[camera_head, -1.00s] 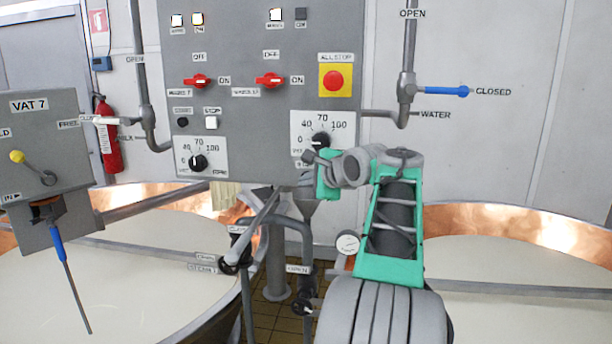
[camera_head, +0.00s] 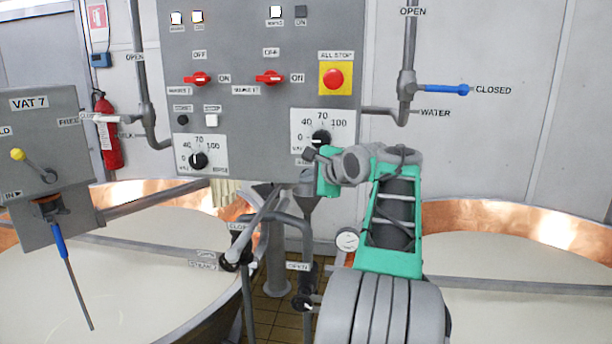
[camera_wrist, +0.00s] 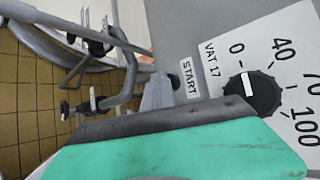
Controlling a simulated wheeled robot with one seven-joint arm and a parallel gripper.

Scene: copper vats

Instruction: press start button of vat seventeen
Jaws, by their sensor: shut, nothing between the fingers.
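The grey control panel (camera_head: 255,125) carries a white dial plate with a black knob (camera_head: 320,138) at its lower right. In the wrist view that plate reads VAT 17 and its knob (camera_wrist: 253,92) has a white mark. A START label (camera_wrist: 189,78) lies beside the plate, with a small dark round part (camera_wrist: 173,81), apparently the start button, at its edge. My gripper (camera_head: 310,155) is shut and empty, in front of the panel's lower right corner, covering most of that area in the head view. Whether it touches the panel cannot be told.
A red all-stop button (camera_head: 335,78) on yellow sits above the dial. Red switches (camera_head: 270,78) are to its left. Pipes and valves (camera_head: 265,225) stand below the panel. Copper vats (camera_head: 500,245) lie on both sides, and a VAT 7 box (camera_head: 40,160) is at left.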

